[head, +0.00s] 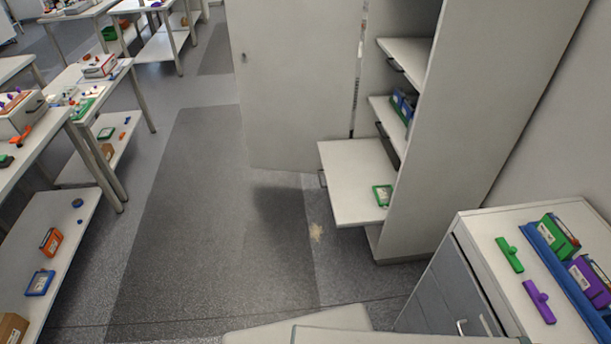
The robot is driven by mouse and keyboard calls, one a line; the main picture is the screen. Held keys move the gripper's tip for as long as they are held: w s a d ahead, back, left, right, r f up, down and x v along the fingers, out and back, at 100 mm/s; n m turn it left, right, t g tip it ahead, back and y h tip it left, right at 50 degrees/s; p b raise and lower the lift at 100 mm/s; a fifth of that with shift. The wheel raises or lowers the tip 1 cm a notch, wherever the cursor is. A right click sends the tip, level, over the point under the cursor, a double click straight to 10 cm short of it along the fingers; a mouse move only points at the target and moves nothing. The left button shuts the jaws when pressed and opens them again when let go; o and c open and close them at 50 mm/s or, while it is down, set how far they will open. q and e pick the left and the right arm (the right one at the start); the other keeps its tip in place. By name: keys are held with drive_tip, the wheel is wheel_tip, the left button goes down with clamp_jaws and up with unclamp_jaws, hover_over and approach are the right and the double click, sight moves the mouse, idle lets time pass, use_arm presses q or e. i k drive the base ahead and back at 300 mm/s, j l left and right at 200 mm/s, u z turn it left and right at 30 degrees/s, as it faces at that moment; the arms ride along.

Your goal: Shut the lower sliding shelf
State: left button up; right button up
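The lower sliding shelf (350,178) is a white board that sticks out of the tall white cabinet (450,130), well past the shelves above it. A dark handle (322,179) is on its left front edge. A green item with a pale label (382,195) lies on the shelf near its right side. The inner end of the shelf is hidden behind the cabinet's side wall. Neither of my grippers is in the head view.
The cabinet door (295,85) stands open at the left. Higher shelves (408,58) hold blue and green boxes (402,105). A low white cabinet (480,240) stands at the front right. Tables (60,225) line the left. The grey floor (200,210) between is clear.

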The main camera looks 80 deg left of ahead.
sight(351, 167)
drive_tip(key=u, duration=1.85)
drive_tip(key=i+j+u, duration=0.2)
drive_tip(key=j+u, duration=0.25)
drive_tip(key=j, duration=0.15)
drive_tip(key=i+j, duration=0.2)
drive_tip(key=i, duration=0.3)
drive_tip(key=i+j+z, duration=0.1)
drive_tip(key=i, duration=0.4)
drive_tip(key=j, duration=0.1)
